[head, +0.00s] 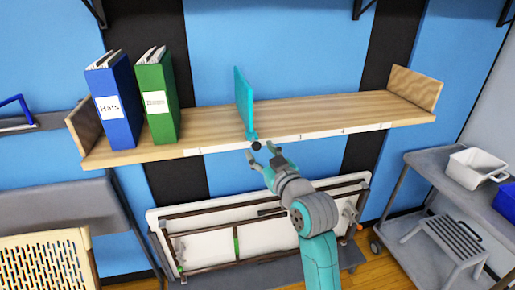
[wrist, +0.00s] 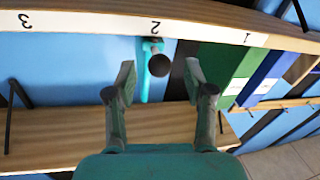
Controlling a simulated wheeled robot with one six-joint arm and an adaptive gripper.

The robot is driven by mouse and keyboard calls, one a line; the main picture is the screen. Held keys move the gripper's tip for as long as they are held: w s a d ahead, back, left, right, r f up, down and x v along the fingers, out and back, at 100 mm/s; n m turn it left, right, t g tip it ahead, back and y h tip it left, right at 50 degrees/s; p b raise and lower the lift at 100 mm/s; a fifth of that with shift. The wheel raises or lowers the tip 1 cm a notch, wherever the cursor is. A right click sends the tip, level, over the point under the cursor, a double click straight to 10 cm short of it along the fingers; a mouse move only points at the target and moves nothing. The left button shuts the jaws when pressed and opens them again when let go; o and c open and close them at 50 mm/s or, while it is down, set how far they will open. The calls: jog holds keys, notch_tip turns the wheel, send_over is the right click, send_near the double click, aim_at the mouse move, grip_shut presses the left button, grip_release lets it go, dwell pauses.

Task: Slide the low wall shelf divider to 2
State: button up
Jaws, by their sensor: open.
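The low wall shelf (head: 330,107) is a wooden board with a numbered white strip along its front edge. The teal divider (head: 244,100) stands upright on it. Its front tab with a dark round knob (head: 256,146) hangs over the edge. In the wrist view, which is upside down, the knob (wrist: 159,65) is beside the label 2 (wrist: 155,27), with 3 and 1 to either side. My gripper (head: 263,154) is open and empty just in front of the knob. Its fingertips (wrist: 160,78) flank the knob in the wrist view, with gaps at both sides; contact is not visible.
A blue binder (head: 110,105) and a green binder (head: 156,100) stand on the shelf left of the divider. The shelf right of the divider is clear up to the end board. A folded white table (head: 200,250) leans below. A grey cart (head: 425,160) stands at right.

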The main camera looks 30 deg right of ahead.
jog(key=shift+s+a, duration=0.2)
jog(key=shift+s, duration=1.95)
jog(key=s+a+f+m+g, duration=0.1)
jog(key=s+a+f, duration=0.3)
jog(key=s+f, duration=0.5)
jog(key=s+a+f+m, duration=0.1)
jog(key=s+a+f, duration=0.3)
jog(key=s+f, duration=0.5)
jog(key=s+a+f+g+y, duration=0.1)
jog(key=s+a+f, duration=0.1)
jog(key=s, duration=0.9)
jog(key=s+a+f+n+g+y, duration=0.1)
jog(key=s+a+f, duration=0.2)
jog(key=s, duration=0.9)
jog(key=shift+s+a+f, duration=0.2)
jog(key=shift+f, duration=0.4)
